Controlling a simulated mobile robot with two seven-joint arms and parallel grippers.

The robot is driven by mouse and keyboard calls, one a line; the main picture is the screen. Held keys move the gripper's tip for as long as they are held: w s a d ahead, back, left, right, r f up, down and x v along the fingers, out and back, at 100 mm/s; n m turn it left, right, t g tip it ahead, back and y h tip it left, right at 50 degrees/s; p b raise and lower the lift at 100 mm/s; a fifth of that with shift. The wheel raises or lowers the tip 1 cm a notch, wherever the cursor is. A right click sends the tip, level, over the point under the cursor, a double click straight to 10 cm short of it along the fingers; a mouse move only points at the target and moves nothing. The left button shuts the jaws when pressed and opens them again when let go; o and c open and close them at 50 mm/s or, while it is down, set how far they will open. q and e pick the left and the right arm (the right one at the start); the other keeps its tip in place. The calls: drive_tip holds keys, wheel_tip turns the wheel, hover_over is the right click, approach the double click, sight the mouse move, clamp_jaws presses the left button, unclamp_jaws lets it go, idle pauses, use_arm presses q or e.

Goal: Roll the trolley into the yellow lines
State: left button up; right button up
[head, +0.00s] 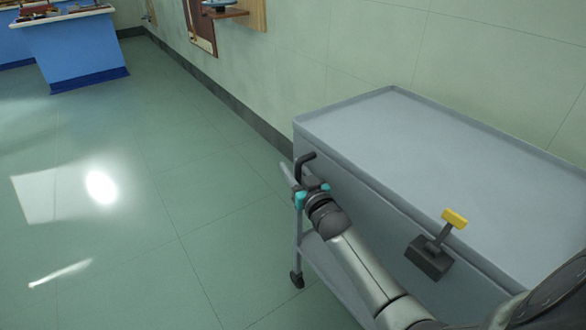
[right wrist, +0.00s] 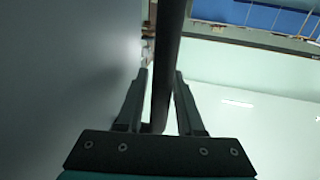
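The grey trolley (head: 400,135) stands at the right in the head view, long side along the wall, with a flat bare top. A black upright handle (head: 303,165) is at its near left corner. My right gripper (head: 309,190) is at this handle. In the right wrist view the dark handle bar (right wrist: 170,50) passes between the two fingers (right wrist: 161,85), which are close in on it; they look shut on it. My left gripper is not in view. No yellow lines show.
The green tiled floor (head: 130,220) left of the trolley is clear. The wall (head: 350,50) with a dark skirting runs behind the trolley. A blue bench (head: 80,50) stands far left, and a wooden wall shelf (head: 225,12) is at the top.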

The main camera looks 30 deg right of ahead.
clamp_jaws()
idle(1.1)
